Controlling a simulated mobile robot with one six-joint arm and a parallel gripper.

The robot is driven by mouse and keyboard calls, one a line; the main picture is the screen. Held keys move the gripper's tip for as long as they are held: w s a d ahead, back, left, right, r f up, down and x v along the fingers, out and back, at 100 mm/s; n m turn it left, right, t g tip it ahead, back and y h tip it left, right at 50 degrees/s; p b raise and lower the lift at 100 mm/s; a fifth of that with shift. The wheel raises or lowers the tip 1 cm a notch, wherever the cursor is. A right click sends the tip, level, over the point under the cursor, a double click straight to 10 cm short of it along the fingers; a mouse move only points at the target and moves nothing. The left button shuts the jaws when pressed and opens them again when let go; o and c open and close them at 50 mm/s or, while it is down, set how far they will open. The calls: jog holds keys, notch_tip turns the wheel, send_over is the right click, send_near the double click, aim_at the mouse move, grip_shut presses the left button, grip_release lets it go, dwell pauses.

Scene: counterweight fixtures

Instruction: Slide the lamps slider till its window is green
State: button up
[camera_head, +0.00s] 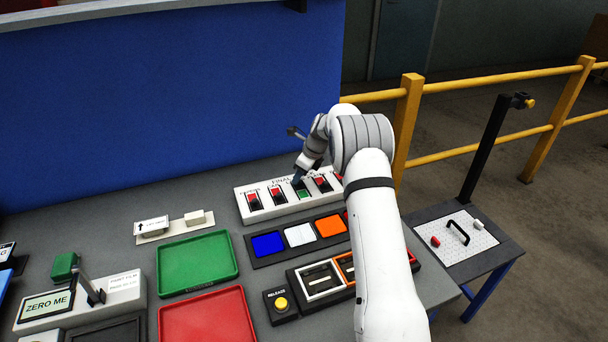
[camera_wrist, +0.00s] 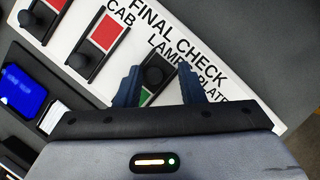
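The white FINAL CHECK panel (camera_head: 291,207) lies at the back of the bench and fills the upper wrist view (camera_wrist: 66,48). In the wrist view the lamps slider's black knob (camera_wrist: 154,73) is at the upper end of its slot, and its window (camera_wrist: 147,97) shows green below the knob. The green window (camera_head: 303,194) also shows in the head view. My gripper (camera_wrist: 159,76) has its fingers apart on either side of the knob, with a gap visible at the right; contact at the left is unclear. In the head view my gripper (camera_head: 298,175) is over the panel, partly hiding the slider.
Neighbouring sliders show red windows, including the cab slider (camera_wrist: 97,45). In front are a board with blue (camera_head: 267,244), white and orange squares, a green tray (camera_head: 197,262), a red tray (camera_head: 207,318) and a release button (camera_head: 281,304).

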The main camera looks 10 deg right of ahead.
aim_at(308, 188)
jog(key=shift+o, duration=0.2)
jog(key=shift+s, duration=0.1)
jog(key=b+v, duration=0.1)
jog(key=v, duration=0.6)
jog(key=shift+r+b, duration=0.3)
jog(key=shift+r, duration=0.05)
jog(key=shift+d, duration=0.1)
jog(key=s+a+r+n+h, duration=0.1)
jog(key=s+r+n, duration=0.6)
jog(key=s, duration=0.5)
jog(key=s+a+r+n+h, duration=0.1)
jog(key=s+r+n, duration=0.6)
jog(key=s, duration=0.5)
jog(key=s+d+f+n+h, duration=0.1)
jog(key=s+n, duration=0.9)
jog(key=s, duration=1.3)
jog(key=shift+f+n+t+h, duration=0.4)
jog(key=shift+f, duration=0.45)
